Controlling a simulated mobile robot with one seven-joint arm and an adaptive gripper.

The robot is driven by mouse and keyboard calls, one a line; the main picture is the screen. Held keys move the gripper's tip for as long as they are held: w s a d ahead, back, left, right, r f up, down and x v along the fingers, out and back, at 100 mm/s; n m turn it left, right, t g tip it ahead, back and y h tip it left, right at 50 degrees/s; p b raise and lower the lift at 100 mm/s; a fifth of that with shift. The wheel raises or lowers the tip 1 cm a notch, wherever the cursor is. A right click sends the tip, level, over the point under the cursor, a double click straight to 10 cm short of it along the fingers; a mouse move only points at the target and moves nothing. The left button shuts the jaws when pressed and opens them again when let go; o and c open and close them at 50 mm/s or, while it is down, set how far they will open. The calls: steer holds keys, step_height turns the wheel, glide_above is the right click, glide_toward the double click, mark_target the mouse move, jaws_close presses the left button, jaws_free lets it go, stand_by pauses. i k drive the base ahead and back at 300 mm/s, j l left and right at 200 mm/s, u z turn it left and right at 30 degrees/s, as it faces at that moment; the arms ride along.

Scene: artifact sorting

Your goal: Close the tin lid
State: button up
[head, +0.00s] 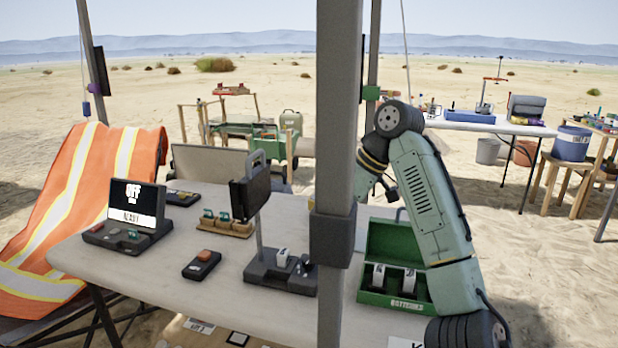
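A green tin (395,300) labelled "BATTERIES" sits on the table's right part, just right of the grey pole. Its lid (392,243) stands raised at the back, so the tin is open. White battery-like items show inside. My green arm reaches in from the right, bends at its dark elbow and comes down behind the pole. My gripper (388,190) shows only as a small dark part above and behind the raised lid, apart from it as far as I can see. The pole and arm hide most of it, and its fingers cannot be made out.
The grey pole (340,150) stands in front of the table (190,270). On the table are an "OFF" display device (130,215), a dark stand with a black panel (270,265), a small box with a red button (201,265) and a wooden tray (228,230).

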mark_target(389, 241)
steer(key=k+l, duration=0.1)
steer(key=l, duration=0.35)
steer(key=k+l, duration=0.1)
steer(key=l, duration=0.35)
steer(key=k+l, duration=0.1)
steer(key=l, duration=0.75)
steer(key=k+l, duration=0.15)
steer(key=l, duration=0.3)
steer(key=k+l, duration=0.1)
steer(key=l, duration=0.35)
